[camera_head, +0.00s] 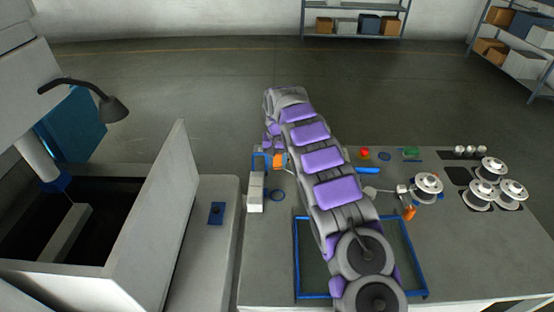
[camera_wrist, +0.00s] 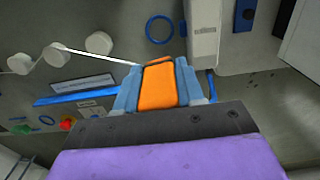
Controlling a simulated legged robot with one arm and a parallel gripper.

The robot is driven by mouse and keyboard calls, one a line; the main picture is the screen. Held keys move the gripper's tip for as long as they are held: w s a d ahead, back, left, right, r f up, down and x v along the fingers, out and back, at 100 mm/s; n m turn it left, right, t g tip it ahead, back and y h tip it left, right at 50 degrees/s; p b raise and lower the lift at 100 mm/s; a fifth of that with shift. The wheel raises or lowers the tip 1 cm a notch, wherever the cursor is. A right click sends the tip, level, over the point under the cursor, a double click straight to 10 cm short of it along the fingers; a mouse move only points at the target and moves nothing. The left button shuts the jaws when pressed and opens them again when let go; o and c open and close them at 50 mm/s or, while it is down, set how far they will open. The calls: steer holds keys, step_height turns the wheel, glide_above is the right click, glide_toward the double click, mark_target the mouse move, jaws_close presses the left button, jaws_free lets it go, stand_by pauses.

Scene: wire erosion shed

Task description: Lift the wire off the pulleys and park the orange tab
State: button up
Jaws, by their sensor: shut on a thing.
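The orange tab (camera_wrist: 158,90) sits between the two blue fingers of my gripper (camera_wrist: 159,82), which are shut on it. In the head view the orange tab (camera_head: 279,160) shows at the far left of the bench, beside my arm. The pale wire (camera_wrist: 100,56) runs left from the tab's end toward the white pulleys (camera_wrist: 57,55). Whether it still touches them I cannot tell. My arm hides most of the pulleys in the head view.
A white block (camera_head: 256,192) and a blue ring (camera_head: 277,195) lie close to my gripper. A blue frame (camera_head: 424,290) lies under my arm. A spool (camera_head: 428,184) and several others stand at right. The machine tank (camera_head: 150,240) is at left.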

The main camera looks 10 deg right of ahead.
steer(key=shift+f, duration=1.1)
steer(key=s+d, duration=0.3)
steer(key=d, duration=1.2)
steer(key=shift+d+p, duration=0.2)
steer(key=shift+p, duration=0.1)
steer(key=s+d+p, duration=0.1)
steer(key=s+d, duration=0.1)
steer(key=d, duration=0.9)
steer(key=shift+s+p, duration=0.2)
steer(key=shift+p, duration=0.1)
steer(key=shift+d, duration=0.15)
steer(key=s+d+p, duration=0.2)
steer(key=d+p, duration=0.1)
steer(key=d, duration=0.8)
